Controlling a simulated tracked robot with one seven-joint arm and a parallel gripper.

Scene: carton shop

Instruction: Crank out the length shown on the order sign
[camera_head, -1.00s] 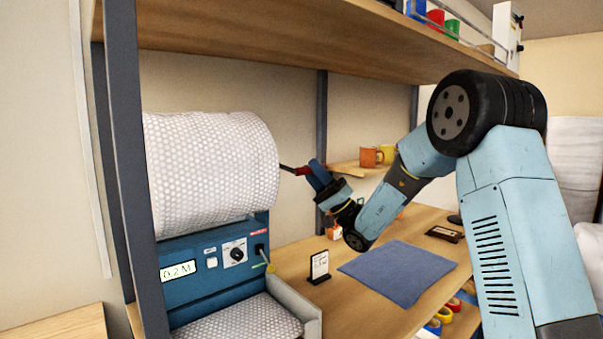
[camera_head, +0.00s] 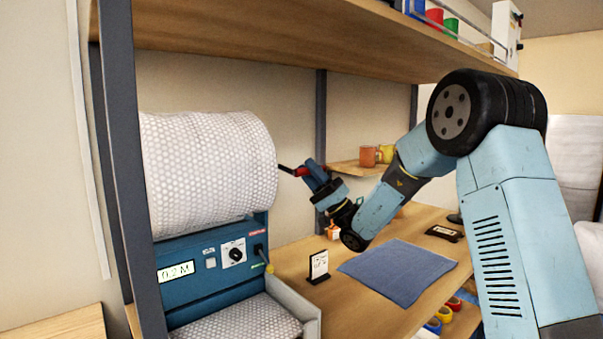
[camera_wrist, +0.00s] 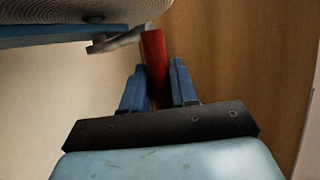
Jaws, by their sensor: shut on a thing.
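My gripper (camera_head: 312,176) is shut on the red crank handle (camera_head: 300,171) at the right end of the bubble wrap roll (camera_head: 210,168). In the wrist view the red handle (camera_wrist: 154,62) stands between my two blue fingers (camera_wrist: 156,92), joined to a grey crank arm (camera_wrist: 122,38). The blue dispenser (camera_head: 215,282) under the roll has a display (camera_head: 176,271) that reads 0.2 M. A sheet of bubble wrap (camera_head: 245,322) lies in the tray below. The small order sign (camera_head: 319,266) stands on the bench; its writing is too small to read surely.
A dark shelf post (camera_head: 128,170) stands at the left, and a wooden shelf (camera_head: 300,40) runs overhead. A blue cloth (camera_head: 398,272) lies on the bench. Orange (camera_head: 368,156) and yellow (camera_head: 388,154) mugs stand on a small shelf behind my arm. Tape rolls (camera_head: 443,314) sit below the bench edge.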

